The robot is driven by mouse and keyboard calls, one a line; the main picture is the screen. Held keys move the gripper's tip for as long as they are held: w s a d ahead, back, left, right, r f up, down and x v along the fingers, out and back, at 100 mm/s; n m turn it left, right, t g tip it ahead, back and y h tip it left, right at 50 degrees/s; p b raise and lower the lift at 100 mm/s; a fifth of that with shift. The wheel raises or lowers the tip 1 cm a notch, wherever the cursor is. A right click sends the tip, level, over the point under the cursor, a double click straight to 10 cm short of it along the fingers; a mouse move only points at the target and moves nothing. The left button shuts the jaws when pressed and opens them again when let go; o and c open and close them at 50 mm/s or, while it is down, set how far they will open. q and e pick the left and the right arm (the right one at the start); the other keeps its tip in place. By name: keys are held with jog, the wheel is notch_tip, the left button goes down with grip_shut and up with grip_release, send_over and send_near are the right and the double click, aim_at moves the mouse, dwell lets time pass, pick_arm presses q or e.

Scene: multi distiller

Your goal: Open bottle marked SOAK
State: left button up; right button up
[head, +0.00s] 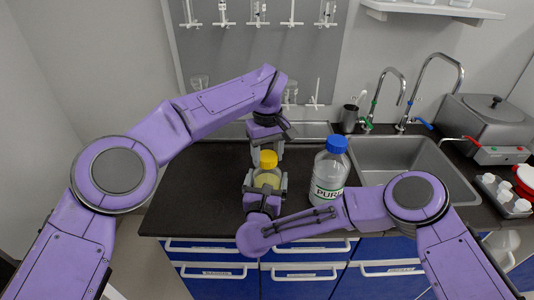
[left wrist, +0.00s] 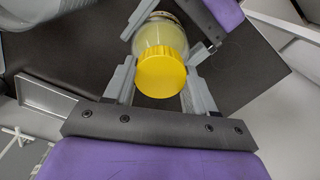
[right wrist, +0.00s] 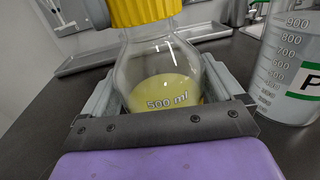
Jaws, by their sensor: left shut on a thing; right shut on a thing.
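A small clear bottle (head: 267,180) with a yellow cap (head: 268,159) is upright above the black counter. It holds pale yellow liquid; the right wrist view shows "500 ml" on its body (right wrist: 162,88). No SOAK label is readable. My right gripper (head: 265,188) is shut on the bottle's body from the front. My left gripper (head: 268,152) comes from behind and above, its fingers on both sides of the yellow cap, which also shows in the left wrist view (left wrist: 162,74). The cap sits on the bottle's neck.
A larger bottle with a blue cap (head: 331,170) and a green-edged label starting "PUR" stands just right of my right gripper. A sink (head: 400,160) with taps is farther right. A metal tray (head: 310,131) lies behind. The counter's left part (head: 195,195) is clear.

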pick_arm(q)
jog(key=n, duration=0.5)
pick_arm(e)
jog(key=shift+a, duration=0.1)
pick_arm(q)
jog(key=n, duration=1.5)
jog(key=shift+r, duration=0.1)
jog(key=n, duration=0.3)
jog(key=shift+n, duration=0.3)
jog(key=n, duration=0.5)
jog(key=shift+n, duration=0.4)
jog(key=n, duration=1.2)
jog(key=shift+n, duration=0.3)
jog(key=n, duration=0.5)
jog(key=shift+n, duration=0.4)
jog(key=n, duration=0.6)
jog(key=shift+r, duration=0.1)
jog(key=shift+d+r, duration=0.1)
jog(key=shift+r, duration=1)
